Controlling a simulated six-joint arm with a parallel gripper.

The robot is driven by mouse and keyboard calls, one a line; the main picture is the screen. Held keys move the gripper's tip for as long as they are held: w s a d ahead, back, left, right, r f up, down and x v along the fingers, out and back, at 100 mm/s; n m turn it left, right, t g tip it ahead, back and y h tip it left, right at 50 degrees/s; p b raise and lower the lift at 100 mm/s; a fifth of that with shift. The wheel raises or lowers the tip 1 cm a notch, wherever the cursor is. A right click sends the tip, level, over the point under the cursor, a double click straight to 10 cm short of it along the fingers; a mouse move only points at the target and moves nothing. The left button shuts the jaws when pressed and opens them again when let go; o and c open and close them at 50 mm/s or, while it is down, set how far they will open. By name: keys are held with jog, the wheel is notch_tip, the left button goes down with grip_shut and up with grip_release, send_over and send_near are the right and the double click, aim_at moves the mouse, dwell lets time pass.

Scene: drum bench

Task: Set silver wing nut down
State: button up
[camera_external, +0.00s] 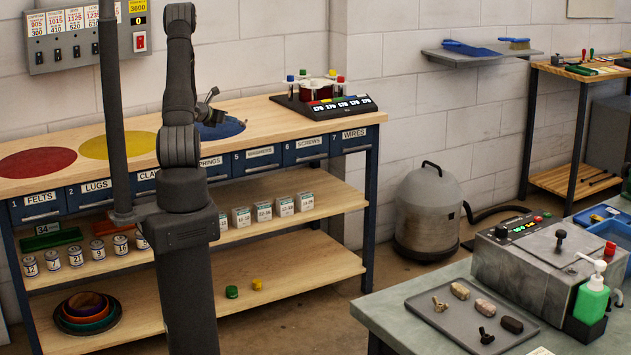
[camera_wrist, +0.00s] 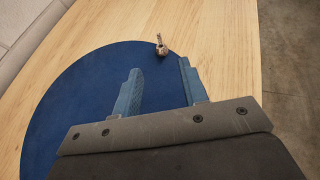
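A small silver-brown wing nut (camera_wrist: 162,49) shows in the wrist view at the far edge of the blue round mat (camera_wrist: 75,95). It lies just beyond my fingertips, roughly in line with the gap between them. My gripper (camera_wrist: 160,66) is open, with its two blue-grey fingers apart and nothing between them. I cannot tell how high the fingers are above the mat. In the external view the blue mat (camera_external: 232,127) is on the bench top, partly hidden by my arm.
The wooden bench top (camera_external: 280,112) also bears a red mat (camera_external: 35,162) and a yellow mat (camera_external: 118,145). A labelled rack with coloured-capped tubes (camera_external: 323,98) stands to the right of the blue mat. Bare wood lies between them. A wall panel (camera_external: 88,37) hangs behind.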

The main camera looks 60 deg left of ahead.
aim_at(239, 128)
jog(key=shift+v, duration=2.15)
jog(key=x, duration=1.1)
jog(key=shift+w+f, duration=0.2)
jog(key=shift+w, duration=0.1)
jog(key=shift+w+a+r, duration=0.15)
jog(key=shift+w+r, duration=0.05)
jog(key=shift+s+r, duration=0.1)
jog(key=shift+r, duration=1.45)
jog(key=shift+f, duration=0.1)
